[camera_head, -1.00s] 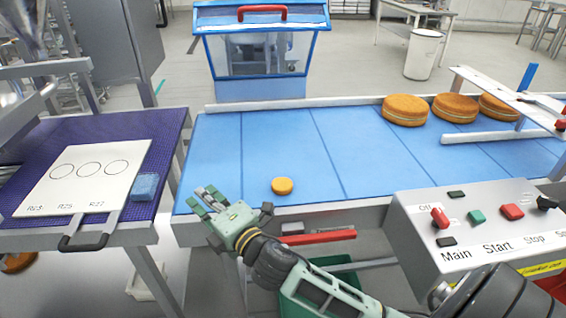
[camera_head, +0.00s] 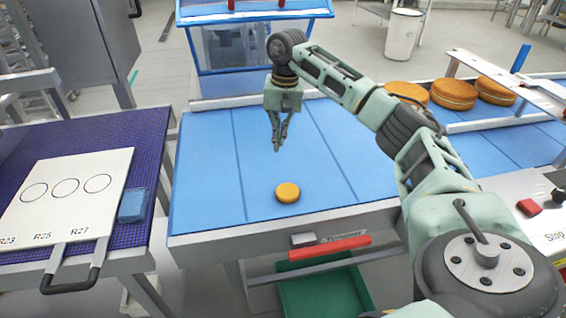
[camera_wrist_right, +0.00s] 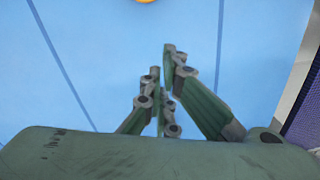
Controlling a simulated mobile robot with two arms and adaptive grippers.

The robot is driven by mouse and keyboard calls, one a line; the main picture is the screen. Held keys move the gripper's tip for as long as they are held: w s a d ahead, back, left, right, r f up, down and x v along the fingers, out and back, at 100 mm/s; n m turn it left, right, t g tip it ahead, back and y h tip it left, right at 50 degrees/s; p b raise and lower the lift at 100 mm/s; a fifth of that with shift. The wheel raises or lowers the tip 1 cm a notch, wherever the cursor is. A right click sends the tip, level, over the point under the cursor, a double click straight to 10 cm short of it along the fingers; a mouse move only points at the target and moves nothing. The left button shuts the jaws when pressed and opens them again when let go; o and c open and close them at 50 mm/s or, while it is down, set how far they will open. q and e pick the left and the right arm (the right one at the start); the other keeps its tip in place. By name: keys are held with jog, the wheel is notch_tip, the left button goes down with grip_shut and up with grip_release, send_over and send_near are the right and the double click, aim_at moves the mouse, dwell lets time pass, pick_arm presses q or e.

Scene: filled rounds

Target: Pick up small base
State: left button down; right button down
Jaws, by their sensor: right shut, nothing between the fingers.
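The small base (camera_head: 287,193) is a small round orange-brown disc lying flat on the blue conveyor belt (camera_head: 205,190), near its front edge, in the head view. In the right wrist view only a sliver of the small base (camera_wrist_right: 146,1) shows at the top edge. My right gripper (camera_head: 277,148) points down above the belt, beyond the small base and apart from it. Its fingers are shut and empty; they also show in the right wrist view (camera_wrist_right: 168,75). My left gripper is not in view.
Large filled rounds (camera_head: 454,94) stand at the belt's far right. A white board (camera_head: 65,200) with drawn circles and a blue block (camera_head: 132,205) lie on the purple table at left. A green bin (camera_head: 325,295) is below the belt. A control box (camera_head: 540,200) is at right.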

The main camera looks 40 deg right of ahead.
aim_at(289, 177)
jog(key=shift+g+h, duration=0.3)
jog(key=shift+h, duration=0.1)
jog(key=d+f, duration=0.1)
jog(key=f, duration=0.2)
jog(key=s+f+p, duration=0.1)
jog(key=f, duration=0.1)
jog(key=d+f+p, duration=0.1)
jog(key=f, duration=0.2)
jog(key=shift+s+d+f, duration=0.25)
jog(key=shift+d+f, duration=0.05)
jog(key=shift+s+a+r+p, duration=0.1)
jog(key=shift+s+a+p, duration=0.7)
jog(key=shift+s+a, duration=0.5)
jog(key=shift+s, duration=0.15)
